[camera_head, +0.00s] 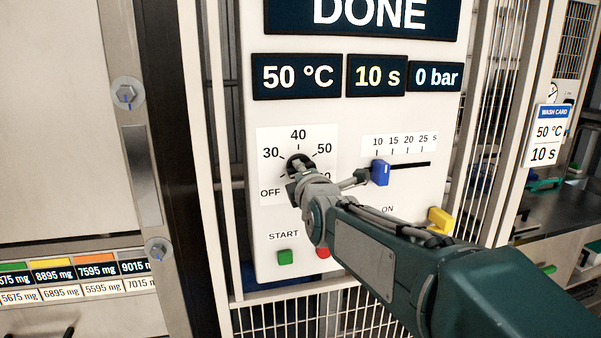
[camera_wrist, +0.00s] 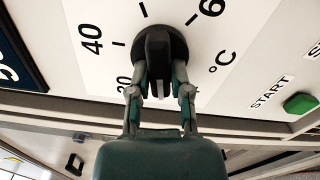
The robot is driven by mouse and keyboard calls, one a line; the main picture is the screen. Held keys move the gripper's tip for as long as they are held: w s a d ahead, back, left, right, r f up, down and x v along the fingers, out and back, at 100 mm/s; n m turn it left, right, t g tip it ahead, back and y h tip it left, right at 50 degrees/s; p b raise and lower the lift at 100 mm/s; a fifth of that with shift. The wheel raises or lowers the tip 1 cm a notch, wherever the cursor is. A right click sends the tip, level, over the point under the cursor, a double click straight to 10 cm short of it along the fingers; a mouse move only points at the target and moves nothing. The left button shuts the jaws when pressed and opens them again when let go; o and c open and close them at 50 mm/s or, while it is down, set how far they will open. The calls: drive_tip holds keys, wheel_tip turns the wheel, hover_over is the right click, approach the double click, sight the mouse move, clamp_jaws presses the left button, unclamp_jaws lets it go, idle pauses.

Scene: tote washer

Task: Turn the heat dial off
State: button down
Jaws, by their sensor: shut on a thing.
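The heat dial (camera_head: 299,161) is a black round knob with a raised grip bar on a white scale plate. OFF, 30, 40 and 50 show around it in the head view; my gripper partly covers the rest. The dial also shows in the wrist view (camera_wrist: 160,50), where its bar stands upright in the picture, its far end near the 50 and 60 ticks. I cannot tell the exact setting. My gripper (camera_wrist: 160,82) has one finger on each side of the bar and is shut on it. In the head view my gripper (camera_head: 298,180) reaches the dial from the lower right.
Displays above read DONE, 50 °C (camera_head: 298,76), 10 s and 0 bar. A blue slider (camera_head: 380,172) sits right of the dial, close to my arm. A green START button (camera_head: 284,257), a partly hidden red button (camera_head: 323,252) and a yellow lever (camera_head: 440,220) are below. A wash card (camera_head: 549,136) reads 50 °C, 10 s.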

drive_tip(key=shift+f+n, duration=0.25)
drive_tip(key=shift+n, duration=0.55)
drive_tip(key=shift+f+n, duration=0.2)
drive_tip(key=shift+n, duration=0.6)
drive_tip(key=c, duration=0.6)
unclamp_jaws()
drive_tip(key=shift+o, duration=0.2)
drive_tip(key=shift+a+r, duration=0.15)
drive_tip(key=v, duration=1.1)
drive_tip(key=shift+s, duration=0.4)
